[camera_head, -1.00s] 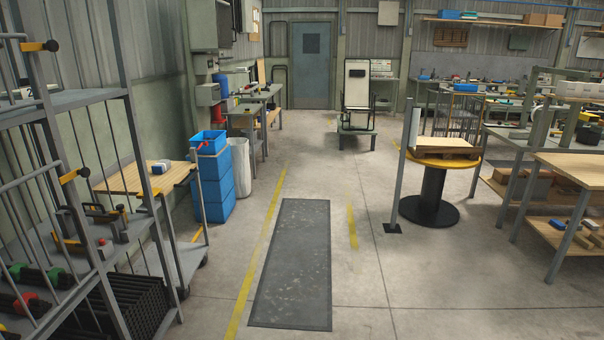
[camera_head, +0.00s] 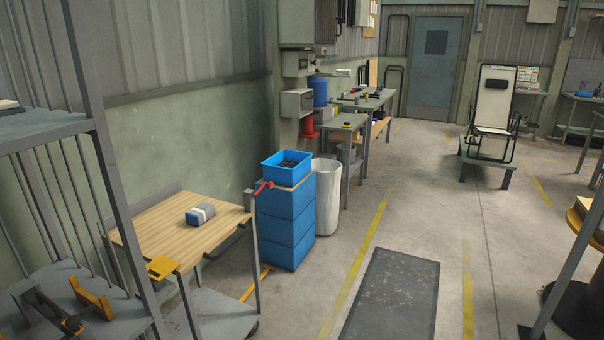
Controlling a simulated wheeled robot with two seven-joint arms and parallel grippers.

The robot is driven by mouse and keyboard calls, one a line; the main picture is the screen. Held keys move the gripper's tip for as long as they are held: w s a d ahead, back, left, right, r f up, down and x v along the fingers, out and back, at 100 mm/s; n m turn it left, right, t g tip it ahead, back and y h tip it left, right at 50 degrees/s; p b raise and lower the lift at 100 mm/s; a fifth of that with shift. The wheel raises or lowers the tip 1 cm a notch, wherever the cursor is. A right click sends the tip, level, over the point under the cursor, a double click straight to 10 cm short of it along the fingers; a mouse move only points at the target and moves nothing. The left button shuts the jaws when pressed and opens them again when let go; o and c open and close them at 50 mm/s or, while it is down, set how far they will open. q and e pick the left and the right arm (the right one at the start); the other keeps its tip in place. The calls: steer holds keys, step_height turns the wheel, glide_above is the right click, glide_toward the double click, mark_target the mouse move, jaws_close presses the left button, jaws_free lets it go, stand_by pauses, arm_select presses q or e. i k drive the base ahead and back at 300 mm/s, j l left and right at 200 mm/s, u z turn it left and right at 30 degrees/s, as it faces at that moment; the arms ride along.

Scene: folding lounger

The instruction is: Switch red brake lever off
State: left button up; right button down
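A small red lever (camera_head: 262,187) shows in the head view, left of the middle. It sits at the top of a grey post at the far right corner of a wooden-topped cart (camera_head: 160,225), in front of the blue crates. The lever slants up to the right; I cannot tell its setting. A yellow piece (camera_head: 162,267) sits at the cart's near corner. A blue and grey block (camera_head: 200,214) lies on the cart top. Neither of my grippers is in view.
Stacked blue crates (camera_head: 287,215) and a white bin (camera_head: 327,195) stand right behind the cart. A grey metal rack (camera_head: 85,150) fills the near left. A dark floor mat (camera_head: 390,300) lies on open floor to the right. A lounger (camera_head: 492,105) stands farther back.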

mark_target(270, 184)
steer(key=i+u, duration=0.25)
steer(key=i, duration=0.25)
steer(key=i+l+u, duration=0.15)
steer(key=i+u, duration=0.15)
steer(key=i, duration=0.15)
steer(key=i+l+u, duration=0.25)
steer(key=i, duration=0.2)
steer(key=i+l+u, duration=0.25)
steer(key=i, duration=0.2)
